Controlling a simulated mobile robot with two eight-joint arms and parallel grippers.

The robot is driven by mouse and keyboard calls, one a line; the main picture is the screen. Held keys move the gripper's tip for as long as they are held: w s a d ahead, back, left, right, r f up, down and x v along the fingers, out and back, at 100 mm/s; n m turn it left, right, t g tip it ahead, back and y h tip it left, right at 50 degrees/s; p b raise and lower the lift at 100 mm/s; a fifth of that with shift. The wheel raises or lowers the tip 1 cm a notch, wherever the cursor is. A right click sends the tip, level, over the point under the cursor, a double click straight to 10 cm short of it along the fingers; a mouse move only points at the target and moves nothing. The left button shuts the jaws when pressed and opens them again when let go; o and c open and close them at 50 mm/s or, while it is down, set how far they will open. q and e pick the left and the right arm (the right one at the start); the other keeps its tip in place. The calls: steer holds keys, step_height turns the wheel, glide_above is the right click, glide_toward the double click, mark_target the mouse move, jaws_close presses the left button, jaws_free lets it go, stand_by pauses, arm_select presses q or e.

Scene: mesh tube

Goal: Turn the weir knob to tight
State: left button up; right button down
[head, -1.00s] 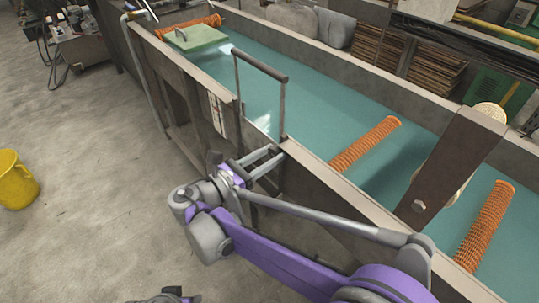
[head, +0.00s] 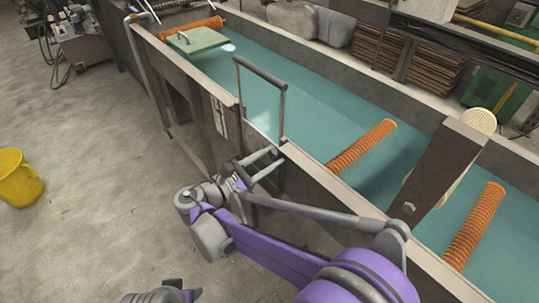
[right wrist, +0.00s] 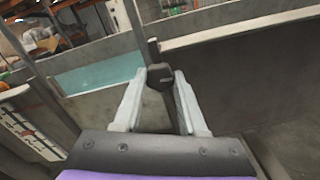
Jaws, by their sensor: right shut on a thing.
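The weir knob (right wrist: 160,77) is a small dark block on a thin upright post, seen in the right wrist view. My right gripper (right wrist: 158,88) is shut on it, with one pale finger on each side. In the head view my right gripper (head: 268,166) reaches the near wall of the water channel, below the weir's upright frame with its dark top bar (head: 262,72). The knob is too small and covered to make out there. No tight marking or pointer on the knob is readable. My left gripper's fingers are not in view.
The long channel (head: 310,168) holds teal water and orange mesh tubes (head: 360,146). A green block (head: 198,41) is at the far end. A yellow bucket (head: 18,180) stands left on open concrete floor.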

steer(key=shift+m+p, duration=0.4)
steer(key=shift+m, duration=0.7)
steer(key=shift+c, duration=2.3)
jaws_free()
